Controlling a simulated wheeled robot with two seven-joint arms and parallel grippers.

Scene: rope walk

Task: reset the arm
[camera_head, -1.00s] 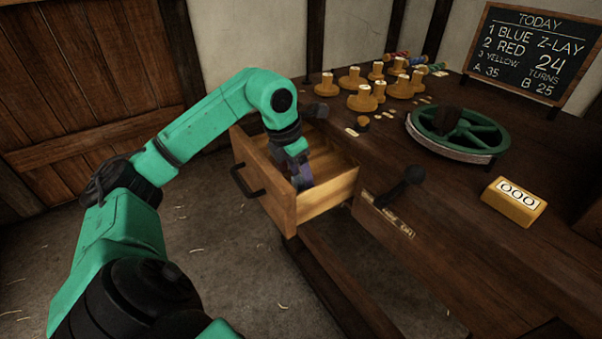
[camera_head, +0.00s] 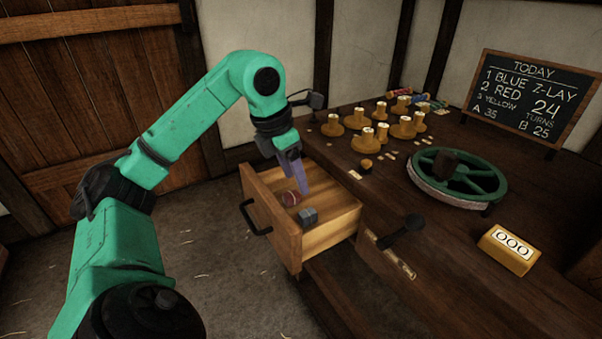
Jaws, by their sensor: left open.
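My left arm (camera_head: 188,135) is green with black joints and comes in from the lower left. My left gripper (camera_head: 295,180) has purple fingers pointing down over the open wooden drawer (camera_head: 325,237). Its fingers are open and nothing shows between them. In the drawer lie a dark red rounded object (camera_head: 290,198) near the fingertips and a small grey block (camera_head: 308,216) nearer the front. I cannot tell whether the fingertips touch the red object. My right gripper is not in view.
The dark workbench (camera_head: 455,255) carries several wooden pegs (camera_head: 356,119), a green wheel (camera_head: 459,174), a black crank handle (camera_head: 402,232) and a yellow counter (camera_head: 509,249). A chalkboard (camera_head: 530,100) stands at the back right. The floor (camera_head: 215,260) left of the drawer is clear.

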